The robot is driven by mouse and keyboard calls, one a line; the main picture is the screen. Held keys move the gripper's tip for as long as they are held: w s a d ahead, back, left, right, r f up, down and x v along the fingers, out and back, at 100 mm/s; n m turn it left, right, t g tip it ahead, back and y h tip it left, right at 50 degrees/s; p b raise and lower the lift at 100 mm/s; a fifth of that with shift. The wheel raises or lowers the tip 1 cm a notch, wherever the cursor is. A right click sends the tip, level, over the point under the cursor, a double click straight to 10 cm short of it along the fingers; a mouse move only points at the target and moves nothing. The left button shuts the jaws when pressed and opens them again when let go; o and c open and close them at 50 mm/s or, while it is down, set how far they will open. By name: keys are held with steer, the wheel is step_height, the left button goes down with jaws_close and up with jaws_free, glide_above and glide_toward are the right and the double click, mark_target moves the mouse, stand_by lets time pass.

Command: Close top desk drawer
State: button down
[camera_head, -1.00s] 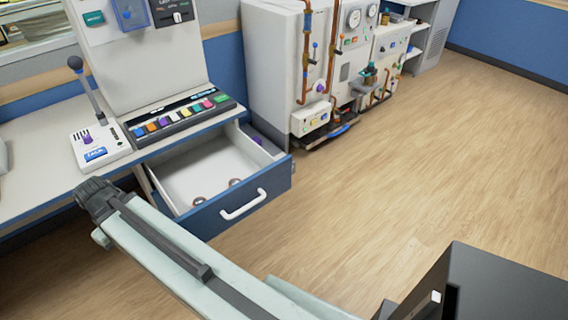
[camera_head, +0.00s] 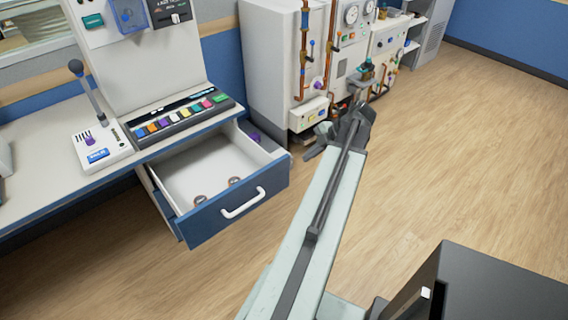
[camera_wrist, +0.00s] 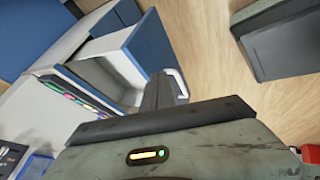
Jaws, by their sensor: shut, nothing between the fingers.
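The top desk drawer (camera_head: 205,222) has a blue front and a white handle (camera_head: 243,204). It is pulled well out, with its pale inside showing. Two small round brownish items (camera_head: 201,199) lie in it near the front. The drawer's blue front (camera_wrist: 150,42) and white handle (camera_wrist: 181,83) also show in the wrist view. My gripper (camera_head: 309,153) is to the right of the drawer front, seemingly apart from it. In the wrist view my gripper (camera_wrist: 160,80) is a dark, closed shape that overlaps the drawer near the handle. It is shut and empty.
The desk (camera_head: 40,185) bears a lever box (camera_head: 100,150) and a panel of coloured buttons (camera_head: 180,120). A white cabinet with copper pipes and gauges (camera_head: 265,60) stands behind my gripper. Wooden floor (camera_head: 450,150) is clear at the right.

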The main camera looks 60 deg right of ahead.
steer(key=b, duration=0.9)
glide_toward(277, 169)
step_height(277, 169, down, 5)
steer(key=s+a, duration=0.1)
steer(key=a, duration=0.2)
steer(key=w, duration=0.1)
steer(key=w+d, duration=0.1)
steer(key=w+d+r+p, duration=0.1)
steer(key=shift+w+r, duration=0.1)
steer(key=shift+w, duration=0.3)
